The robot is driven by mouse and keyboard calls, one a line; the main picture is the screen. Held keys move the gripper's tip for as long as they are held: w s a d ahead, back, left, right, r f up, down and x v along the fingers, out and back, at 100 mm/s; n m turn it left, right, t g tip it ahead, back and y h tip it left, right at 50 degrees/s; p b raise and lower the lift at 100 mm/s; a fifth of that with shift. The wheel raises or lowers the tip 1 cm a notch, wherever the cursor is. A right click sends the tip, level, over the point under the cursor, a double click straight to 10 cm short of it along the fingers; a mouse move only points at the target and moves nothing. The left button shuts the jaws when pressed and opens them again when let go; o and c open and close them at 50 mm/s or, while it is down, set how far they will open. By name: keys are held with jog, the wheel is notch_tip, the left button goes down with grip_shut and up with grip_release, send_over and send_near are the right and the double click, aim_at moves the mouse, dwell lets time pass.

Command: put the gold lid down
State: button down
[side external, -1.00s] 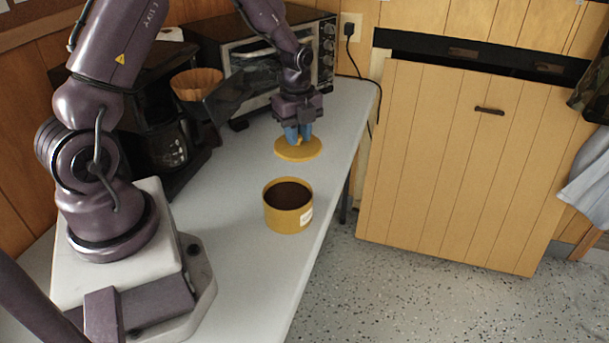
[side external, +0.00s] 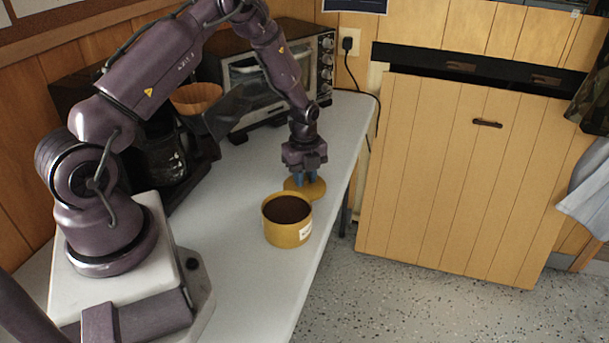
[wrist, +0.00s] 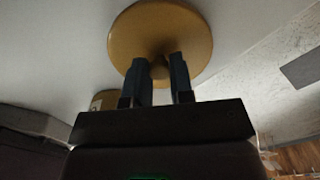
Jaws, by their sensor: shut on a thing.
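The gold lid (side external: 313,190) is a round disc with a small knob. It is at the counter just behind the gold tin; I cannot tell whether it touches the counter. My gripper (side external: 305,178) points down over it, shut on its knob. In the wrist view the blue fingers of my gripper (wrist: 158,78) stand either side of the knob, and the lid (wrist: 190,35) spreads out beyond them. The open gold tin (side external: 288,232), with dark contents and a white label, stands upright on the counter. Part of the tin (wrist: 105,100) shows in the wrist view.
The white counter (side external: 245,200) is clear left of the lid and tin. Its right edge runs close beside them, with floor beyond. A toaster oven (side external: 270,75) stands at the back. A coffee maker (side external: 165,155) and an orange filter basket (side external: 196,97) are at the left.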

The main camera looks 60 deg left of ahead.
jog(key=c, duration=1)
grip_release()
jog(key=shift+f, duration=0.1)
jog(key=s+d+r+n+t, duration=0.1)
jog(key=d+r+n, duration=0.15)
jog(key=r, duration=0.95)
jog(key=s+d+r+n, duration=0.2)
jog(key=d+r, duration=0.2)
jog(key=r, duration=0.7)
jog(key=s+d+r+n+t, duration=0.2)
jog(key=s+d+r+n, duration=0.3)
jog(key=s, duration=0.3)
jog(key=s+d+r+n+t, duration=0.2)
jog(key=s+d+r+n, duration=0.3)
jog(key=s+n, duration=0.3)
jog(key=shift+s+d+t, duration=0.25)
jog(key=shift+s+t, duration=0.05)
jog(key=shift+s, duration=0.2)
jog(key=shift+r+n, duration=0.1)
jog(key=shift+n, duration=0.15)
